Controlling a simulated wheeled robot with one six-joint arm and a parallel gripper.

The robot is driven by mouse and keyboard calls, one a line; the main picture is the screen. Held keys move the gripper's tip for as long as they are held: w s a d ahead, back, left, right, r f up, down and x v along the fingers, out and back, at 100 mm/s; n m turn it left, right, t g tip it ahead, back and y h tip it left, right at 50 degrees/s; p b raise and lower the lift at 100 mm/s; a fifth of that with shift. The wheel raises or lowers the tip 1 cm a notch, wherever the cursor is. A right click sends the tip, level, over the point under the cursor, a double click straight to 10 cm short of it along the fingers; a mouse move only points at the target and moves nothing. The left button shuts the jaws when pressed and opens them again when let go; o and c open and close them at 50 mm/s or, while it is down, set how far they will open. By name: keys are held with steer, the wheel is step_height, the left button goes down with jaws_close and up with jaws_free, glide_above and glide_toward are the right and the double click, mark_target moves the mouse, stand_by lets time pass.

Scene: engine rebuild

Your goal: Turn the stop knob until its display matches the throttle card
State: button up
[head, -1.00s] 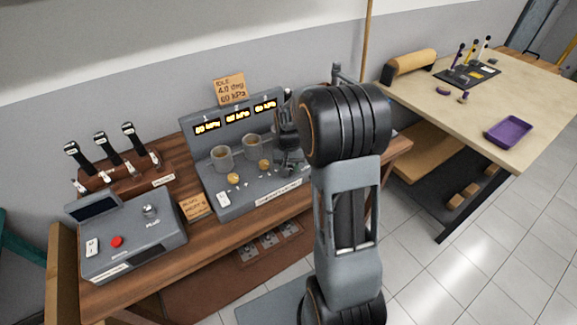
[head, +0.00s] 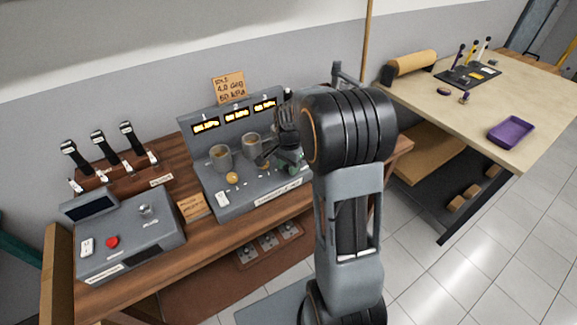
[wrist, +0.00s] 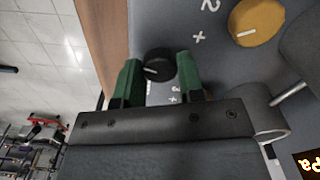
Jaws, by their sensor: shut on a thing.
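My gripper (head: 286,158) is down at the right part of the grey console. In the wrist view, its green fingers (wrist: 158,76) are on either side of a black round knob (wrist: 160,62) with a short white mark, and are shut on it. I cannot read a name for this knob; a "3" is printed beside it. The console's three lit displays (head: 236,113) show kPa readings too blurred to read surely. The throttle card (head: 228,87) on the wall above reads IDLE, 4.0 deg, 60 kPa. My arm and gripper hide the console's right end.
A yellow knob (wrist: 257,22) marked 2 lies beside the black one. Metal cups (head: 221,157) stand on the console near my gripper. A grey box with a red button (head: 112,242) and a lever block (head: 110,165) stand left. A pale workbench (head: 470,100) is right.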

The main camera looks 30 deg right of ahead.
steer(key=shift+m, duration=0.6)
steer(key=o, duration=0.9)
steer(key=shift+r, duration=0.15)
step_height(320, 180, up, 14)
steer(key=shift+f+b, duration=0.2)
steer(key=shift+b, duration=0.2)
